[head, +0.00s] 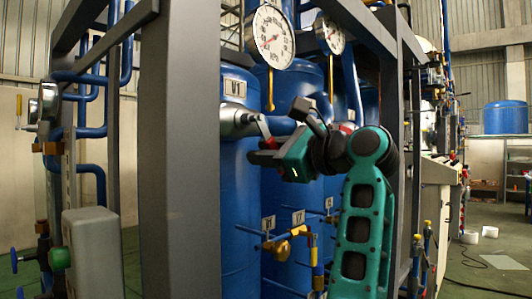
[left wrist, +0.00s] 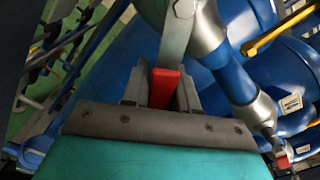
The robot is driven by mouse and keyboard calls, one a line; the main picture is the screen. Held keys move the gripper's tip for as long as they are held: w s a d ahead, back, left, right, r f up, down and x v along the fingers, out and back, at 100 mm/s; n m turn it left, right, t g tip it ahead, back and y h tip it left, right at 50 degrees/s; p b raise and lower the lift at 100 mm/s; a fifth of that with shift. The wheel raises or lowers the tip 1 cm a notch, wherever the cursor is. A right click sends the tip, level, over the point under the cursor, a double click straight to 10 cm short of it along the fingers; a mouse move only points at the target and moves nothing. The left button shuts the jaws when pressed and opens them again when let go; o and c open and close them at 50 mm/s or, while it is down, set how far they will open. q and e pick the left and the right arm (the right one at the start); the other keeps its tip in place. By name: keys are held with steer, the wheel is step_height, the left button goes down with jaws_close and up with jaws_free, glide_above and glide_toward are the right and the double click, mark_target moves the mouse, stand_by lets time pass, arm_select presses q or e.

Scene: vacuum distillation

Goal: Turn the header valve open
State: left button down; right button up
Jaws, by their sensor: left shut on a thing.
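The header valve (head: 238,121) is a silver fitting on the blue pipework by the tank marked V1, with a red-ended lever (head: 264,128). In the left wrist view the lever's grey metal arm runs down from the silver valve body (left wrist: 207,32) to a red grip (left wrist: 163,88). My left gripper (head: 262,150) is at the lever, and in the left wrist view its jaws (left wrist: 160,92) are shut on the red grip, one finger on each side. The gripper partly hides the lever's end in the head view. My right gripper is not in view.
A grey frame post (head: 180,150) stands close on the left. Pressure gauges (head: 270,38) are above the gripper, with yellow stems. Blue tanks (head: 240,200) stand behind, and a small yellow-handled valve (head: 282,248) is below. Open floor (head: 490,262) lies at the right.

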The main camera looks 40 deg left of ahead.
arm_select(q)
steer(key=c, duration=1)
jaws_free()
steer(key=shift+o, duration=0.2)
steer(key=shift+d, duration=0.1)
steer(key=s+d, duration=0.1)
steer(key=d, duration=1.1)
steer(key=shift+d, duration=0.4)
